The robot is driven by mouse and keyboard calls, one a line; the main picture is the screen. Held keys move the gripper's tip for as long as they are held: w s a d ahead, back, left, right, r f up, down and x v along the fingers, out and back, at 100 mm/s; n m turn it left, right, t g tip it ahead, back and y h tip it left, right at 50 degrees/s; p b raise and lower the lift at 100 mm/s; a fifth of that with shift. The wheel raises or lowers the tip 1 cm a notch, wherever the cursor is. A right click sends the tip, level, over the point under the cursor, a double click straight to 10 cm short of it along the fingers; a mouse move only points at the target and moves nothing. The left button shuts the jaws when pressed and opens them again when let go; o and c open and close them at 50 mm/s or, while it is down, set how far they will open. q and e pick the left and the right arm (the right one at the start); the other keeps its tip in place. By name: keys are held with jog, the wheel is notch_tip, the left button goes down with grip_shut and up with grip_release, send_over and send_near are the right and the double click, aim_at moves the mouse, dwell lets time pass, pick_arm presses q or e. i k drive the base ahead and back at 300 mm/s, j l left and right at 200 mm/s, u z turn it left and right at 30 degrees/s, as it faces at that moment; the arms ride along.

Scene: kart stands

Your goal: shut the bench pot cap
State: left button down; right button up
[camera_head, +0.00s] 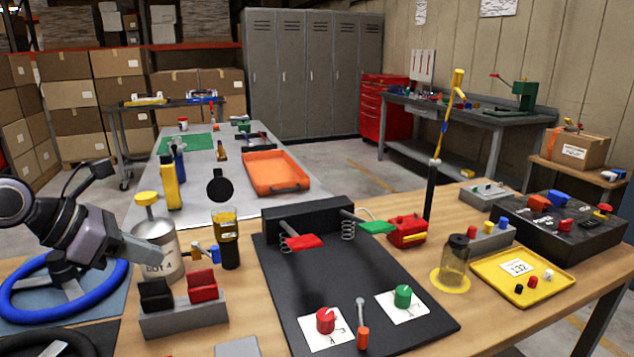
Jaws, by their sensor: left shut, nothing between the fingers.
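A dark pot with a yellow upper part (226,236) stands on the wooden bench, left of the black panel. A round black disc (220,187), which looks like its cap, stands raised and upright above the pot's mouth, so the cap looks open. My left gripper (176,262) is shut and empty. It reaches in from the left, in front of a grey metal canister (157,236) with a yellow knob, to the left of the pot and apart from it. My right gripper is not in view.
A grey block with black and red rockers (194,312) stands in front of the canister. A small blue and yellow piece (207,250) is beside the pot. The black panel (345,285) with levers and knobs lies to the right. A blue steering wheel (65,300) is at left.

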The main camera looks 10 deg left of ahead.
aim_at(219, 189)
jog(key=k, duration=1)
